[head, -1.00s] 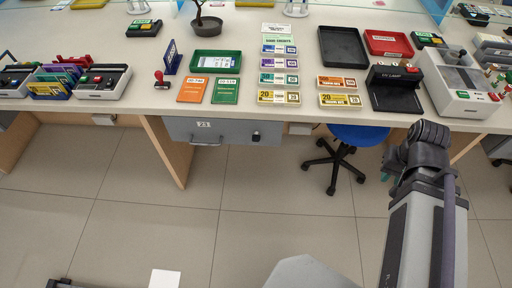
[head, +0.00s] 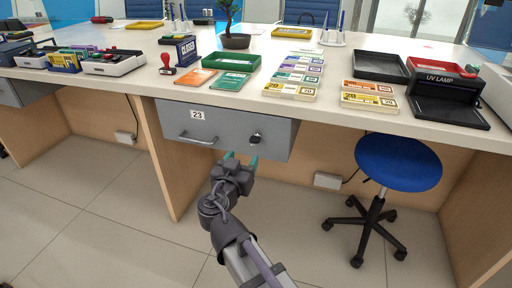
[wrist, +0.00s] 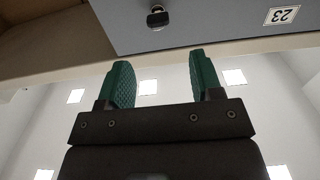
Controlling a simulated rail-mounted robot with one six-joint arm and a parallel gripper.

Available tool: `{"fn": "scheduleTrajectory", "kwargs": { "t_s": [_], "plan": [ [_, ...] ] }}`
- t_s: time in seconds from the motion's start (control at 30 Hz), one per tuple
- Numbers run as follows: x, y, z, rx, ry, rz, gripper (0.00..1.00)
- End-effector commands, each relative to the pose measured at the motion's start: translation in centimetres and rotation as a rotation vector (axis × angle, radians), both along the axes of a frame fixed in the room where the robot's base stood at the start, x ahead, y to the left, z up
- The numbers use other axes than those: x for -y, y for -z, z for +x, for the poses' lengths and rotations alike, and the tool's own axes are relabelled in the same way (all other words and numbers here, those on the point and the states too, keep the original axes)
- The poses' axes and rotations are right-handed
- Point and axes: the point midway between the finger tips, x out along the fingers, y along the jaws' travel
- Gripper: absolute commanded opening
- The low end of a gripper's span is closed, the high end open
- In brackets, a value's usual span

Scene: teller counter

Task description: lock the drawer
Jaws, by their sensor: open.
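The grey drawer (head: 222,131) marked 23 sits under the counter and looks closed. Its lock with a dark key or knob (head: 255,138) is on the right part of the front, and a bar handle (head: 197,139) is at the left. In the wrist view the drawer front (wrist: 200,25) appears upside down, with the lock (wrist: 157,17) near the top middle. My gripper (head: 241,159) is just below the drawer's lower edge, under the lock. In the wrist view my gripper (wrist: 163,82) has its two green fingers apart with nothing between them.
The counter (head: 340,112) above holds banknote bundles, trays and a UV lamp (head: 446,96). A blue stool (head: 398,161) stands to the right of the drawer. A wooden panel (head: 161,160) stands at the left. Floor in front is clear.

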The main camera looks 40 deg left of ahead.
Motion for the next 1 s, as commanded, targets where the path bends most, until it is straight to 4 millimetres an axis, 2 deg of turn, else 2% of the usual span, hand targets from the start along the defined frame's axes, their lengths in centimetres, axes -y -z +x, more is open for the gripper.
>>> {"fn": "scheduleTrajectory", "kwargs": {
  "t_s": [0.17,0.5,0.6,0.73,0.93,1.0],
  "plan": [
    [-0.3,0.0,0.9,-0.002,0.004,0.002,0.60],
    [-2.7,0.1,8.1,-0.002,0.007,0.000,0.60],
    [-3.1,0.1,9.6,-0.002,0.006,0.000,0.60],
    [-3.3,0.1,10.3,-0.002,0.005,-0.001,0.60],
    [-3.3,0.1,10.4,-0.003,0.005,-0.001,0.60],
    [-3.3,0.1,10.3,-0.003,0.005,-0.001,0.54]
  ]
}}
